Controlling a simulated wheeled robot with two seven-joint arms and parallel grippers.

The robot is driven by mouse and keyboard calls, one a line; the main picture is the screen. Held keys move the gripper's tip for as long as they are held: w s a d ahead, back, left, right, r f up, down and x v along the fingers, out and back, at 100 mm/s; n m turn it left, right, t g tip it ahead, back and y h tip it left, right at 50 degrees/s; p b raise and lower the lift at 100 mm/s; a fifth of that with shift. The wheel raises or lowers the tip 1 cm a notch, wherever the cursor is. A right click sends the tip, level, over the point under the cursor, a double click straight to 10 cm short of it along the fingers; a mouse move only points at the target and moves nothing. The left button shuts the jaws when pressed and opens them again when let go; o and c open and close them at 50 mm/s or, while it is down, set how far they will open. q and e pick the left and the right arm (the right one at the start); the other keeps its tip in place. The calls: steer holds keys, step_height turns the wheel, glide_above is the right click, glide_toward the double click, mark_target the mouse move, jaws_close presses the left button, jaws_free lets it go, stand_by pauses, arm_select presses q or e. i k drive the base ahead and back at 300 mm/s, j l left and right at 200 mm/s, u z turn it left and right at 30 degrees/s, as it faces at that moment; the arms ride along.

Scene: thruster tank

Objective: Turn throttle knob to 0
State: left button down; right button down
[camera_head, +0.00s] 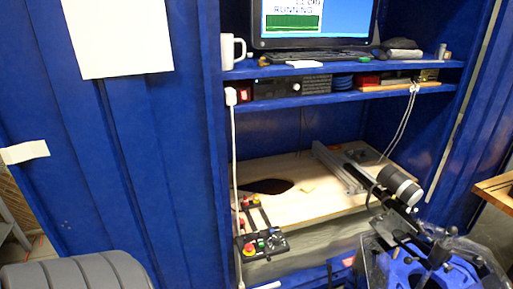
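A small black control panel (263,245) lies at the front left of the wooden board, inside the blue cabinet. It carries several small coloured controls, among them a red one (249,249) at its left side. Which of these is the throttle knob, and how it is turned, is too small to tell. A screen (312,22) on the upper shelf shows a green block and text that seems to read "RUNNING". I can make out neither my left nor my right gripper in this view.
The wooden board (320,205) has a dark cutout and a metal rail (338,167). A black and white cylinder (400,186) and dark machinery with blue parts (415,265) stand at the right. A white cable (234,170) hangs left of the panel. A mug (231,51) stands above.

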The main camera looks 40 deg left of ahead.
mark_target(277, 240)
steer(key=u, duration=1.25)
steer(key=k+l, duration=0.2)
